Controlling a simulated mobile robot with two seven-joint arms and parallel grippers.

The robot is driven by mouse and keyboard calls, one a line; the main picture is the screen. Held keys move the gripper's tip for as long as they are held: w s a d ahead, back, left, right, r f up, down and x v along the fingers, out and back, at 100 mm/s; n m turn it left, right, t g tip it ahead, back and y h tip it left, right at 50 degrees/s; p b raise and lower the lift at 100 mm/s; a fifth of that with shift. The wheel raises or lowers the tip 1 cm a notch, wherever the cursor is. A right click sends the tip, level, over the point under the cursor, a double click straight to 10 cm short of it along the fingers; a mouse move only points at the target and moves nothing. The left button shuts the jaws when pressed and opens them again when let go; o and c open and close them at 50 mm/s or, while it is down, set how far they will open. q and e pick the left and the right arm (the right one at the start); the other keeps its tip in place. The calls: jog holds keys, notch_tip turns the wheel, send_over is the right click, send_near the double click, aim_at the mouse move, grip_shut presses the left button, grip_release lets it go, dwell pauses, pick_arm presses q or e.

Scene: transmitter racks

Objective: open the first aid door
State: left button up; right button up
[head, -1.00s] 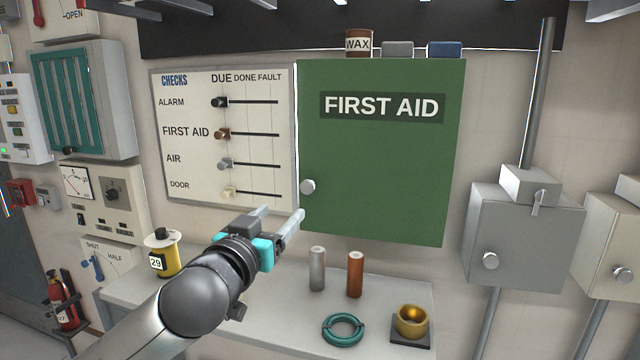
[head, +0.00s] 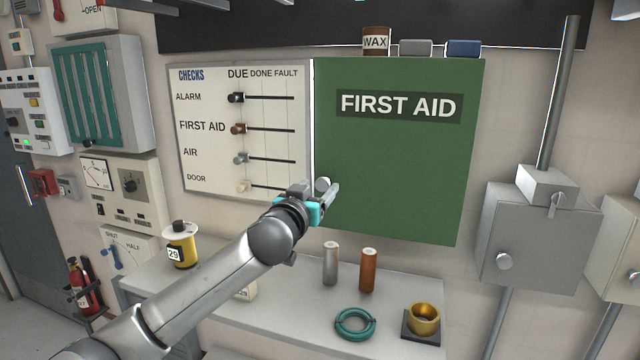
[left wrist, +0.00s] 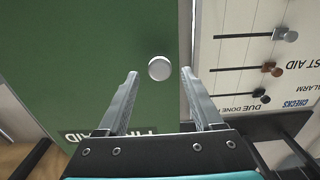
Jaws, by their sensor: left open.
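The green first aid door (head: 400,150) is flat on the wall cabinet and looks shut. Its round white knob (head: 322,184) sits low near the door's left edge. My left gripper (head: 328,190) is at the knob in the head view, partly covering it. In the left wrist view the knob (left wrist: 160,68) lies just beyond and between the two open fingers (left wrist: 165,82), and the fingers do not grip it. The green door (left wrist: 90,60) also fills the left of that view. My right gripper does not show.
A checks board (head: 240,130) with sliders hangs directly left of the door. Below, a shelf (head: 290,310) holds two cylinders, a teal ring (head: 355,324) and a brass cup (head: 422,318).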

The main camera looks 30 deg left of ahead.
pick_arm(q)
jog(key=shift+x, duration=1.05)
grip_shut()
dwell(0.8)
